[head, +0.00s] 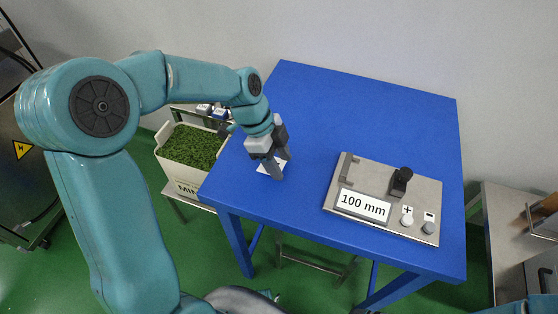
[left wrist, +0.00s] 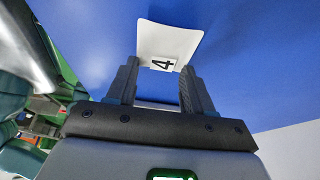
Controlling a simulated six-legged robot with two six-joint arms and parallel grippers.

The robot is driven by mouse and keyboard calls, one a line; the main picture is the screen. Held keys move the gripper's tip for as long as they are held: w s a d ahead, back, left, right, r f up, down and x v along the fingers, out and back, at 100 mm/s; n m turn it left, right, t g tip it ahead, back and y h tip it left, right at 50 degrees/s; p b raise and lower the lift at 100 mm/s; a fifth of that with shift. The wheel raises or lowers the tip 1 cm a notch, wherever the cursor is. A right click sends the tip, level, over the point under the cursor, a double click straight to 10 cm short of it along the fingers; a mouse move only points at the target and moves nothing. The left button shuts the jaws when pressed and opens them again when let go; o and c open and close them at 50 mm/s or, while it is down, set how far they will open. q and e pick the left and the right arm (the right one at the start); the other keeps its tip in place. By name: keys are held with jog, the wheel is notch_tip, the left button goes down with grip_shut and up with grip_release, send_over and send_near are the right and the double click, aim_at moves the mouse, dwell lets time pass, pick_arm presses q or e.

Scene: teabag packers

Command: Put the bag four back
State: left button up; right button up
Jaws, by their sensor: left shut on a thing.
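The bag marked 4 is a small white packet; it shows in the left wrist view (left wrist: 168,38) with its printed 4 between my fingertips. In the head view the bag (head: 265,168) is a small white patch under my gripper, mostly hidden by the fingers. My left gripper (head: 281,170) points down at the left side of the blue table. In the left wrist view my left gripper (left wrist: 159,72) is shut on the bag's near end. Whether the bag touches the table is hard to tell. My right gripper is out of view.
A grey device (head: 375,172) marked "100 mm", with a black knob, lies on the right of the blue table (head: 350,105). A white bin of green leaves (head: 165,165) stands left of the table. The table's back and middle are clear.

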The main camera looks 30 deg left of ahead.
pick_arm(q)
jog(key=shift+f, duration=0.25)
jog(key=o, duration=1.1)
jog(key=shift+r, duration=0.1)
jog(key=shift+r, duration=0.3)
jog(key=p+v, duration=0.1)
jog(key=v, duration=1)
jog(key=shift+s+a+r, duration=0.1)
jog(key=shift+a+r, duration=0.15)
jog(key=shift+r, duration=0.05)
jog(key=shift+s+f, duration=0.1)
